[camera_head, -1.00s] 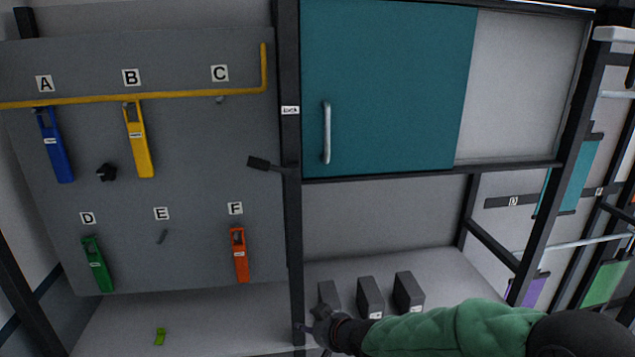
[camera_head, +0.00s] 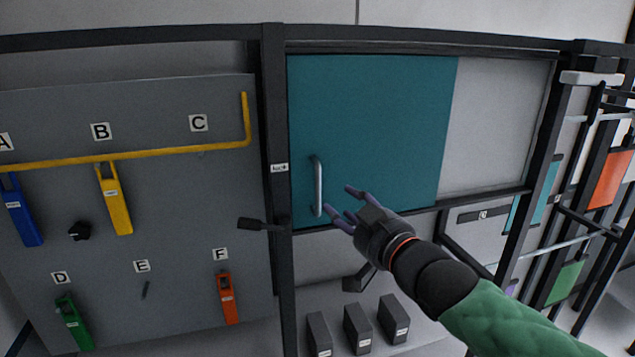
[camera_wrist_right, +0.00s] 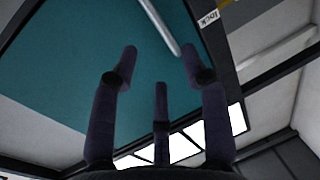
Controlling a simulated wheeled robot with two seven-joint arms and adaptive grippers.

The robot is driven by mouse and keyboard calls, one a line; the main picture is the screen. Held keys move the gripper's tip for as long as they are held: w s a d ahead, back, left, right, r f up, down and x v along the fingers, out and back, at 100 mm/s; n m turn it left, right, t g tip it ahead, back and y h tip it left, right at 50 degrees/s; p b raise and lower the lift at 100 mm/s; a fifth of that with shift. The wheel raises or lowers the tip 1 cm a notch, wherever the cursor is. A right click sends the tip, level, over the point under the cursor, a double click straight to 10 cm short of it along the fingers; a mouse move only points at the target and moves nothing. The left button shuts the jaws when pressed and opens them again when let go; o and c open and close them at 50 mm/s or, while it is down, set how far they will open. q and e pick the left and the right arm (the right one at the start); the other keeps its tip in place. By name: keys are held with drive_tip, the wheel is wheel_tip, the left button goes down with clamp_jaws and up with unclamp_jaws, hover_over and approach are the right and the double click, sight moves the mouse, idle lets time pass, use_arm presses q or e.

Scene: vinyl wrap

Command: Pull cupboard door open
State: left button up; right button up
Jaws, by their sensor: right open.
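The teal cupboard door (camera_head: 385,120) covers the left part of the cupboard opening and is closed against its frame. Its upright silver handle (camera_head: 318,186) is near the door's left edge. My right gripper (camera_head: 340,200) is open and empty, in front of the door's lower part, just right of the handle. In the right wrist view the fingers (camera_wrist_right: 160,70) are spread, with the handle (camera_wrist_right: 160,27) beyond their tips and apart from them. The teal door also shows there (camera_wrist_right: 75,75). My left gripper is not in view.
A dark latch-like lever (camera_head: 255,224) sticks out from the frame post beside the door, under a "lock" label (camera_head: 279,168). A grey panel with hung tools (camera_head: 115,200) is at left. Several grey boxes (camera_head: 357,328) stand on the shelf below.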

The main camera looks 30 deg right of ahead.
drive_tip(key=w, duration=0.1)
drive_tip(key=p, duration=0.3)
hover_over(320, 210)
drive_tip(key=shift+w+d+p, duration=0.2)
drive_tip(key=shift+w+p, duration=0.15)
drive_tip(key=shift+p, duration=0.05)
clamp_jaws()
